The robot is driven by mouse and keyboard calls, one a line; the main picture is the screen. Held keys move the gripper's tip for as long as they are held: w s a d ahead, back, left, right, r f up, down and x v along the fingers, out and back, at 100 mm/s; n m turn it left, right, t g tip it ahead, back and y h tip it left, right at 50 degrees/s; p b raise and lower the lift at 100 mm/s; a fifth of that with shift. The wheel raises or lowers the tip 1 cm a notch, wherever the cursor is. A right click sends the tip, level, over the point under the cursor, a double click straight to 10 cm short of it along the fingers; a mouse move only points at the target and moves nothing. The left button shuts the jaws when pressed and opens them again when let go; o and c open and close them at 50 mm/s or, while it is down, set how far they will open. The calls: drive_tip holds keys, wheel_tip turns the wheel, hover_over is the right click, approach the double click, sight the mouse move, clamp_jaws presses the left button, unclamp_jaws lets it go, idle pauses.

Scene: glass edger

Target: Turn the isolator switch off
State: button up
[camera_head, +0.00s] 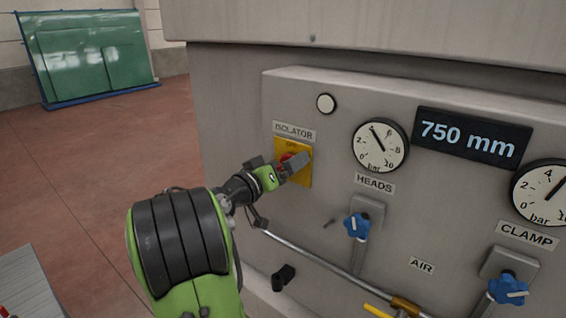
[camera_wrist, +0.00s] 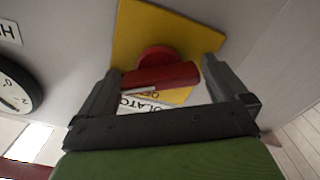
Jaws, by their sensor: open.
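The isolator switch has a red knob (camera_wrist: 161,74) on a yellow plate (camera_head: 305,170), under the ISOLATOR label (camera_head: 294,131) on the grey panel. In the wrist view the knob's red handle bar lies between my two open fingers, crosswise from one to the other, with a white mark on it. My gripper (camera_head: 296,162) is at the plate in the head view and hides much of the knob. It also shows in the wrist view (camera_wrist: 158,82). Whether the fingers touch the knob I cannot tell.
The HEADS gauge (camera_head: 380,146) and a white round button (camera_head: 326,103) are close by. A blue HEADS valve knob (camera_head: 357,226), a metal pipe (camera_head: 318,262) and a black handle (camera_head: 284,277) are below. A green glass rack (camera_head: 90,60) stands far left.

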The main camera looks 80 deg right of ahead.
drive_tip(key=shift+c, duration=0.3)
drive_tip(key=c, duration=0.8)
drive_tip(key=n+p, duration=0.3)
drive_tip(key=n, duration=0.3)
drive_tip(key=shift+w+n, duration=0.1)
drive_tip(key=shift+n, duration=0.2)
drive_tip(key=n+p, duration=0.3)
drive_tip(key=n, duration=0.2)
drive_tip(key=shift+f, duration=0.2)
drive_tip(key=shift+n, duration=0.3)
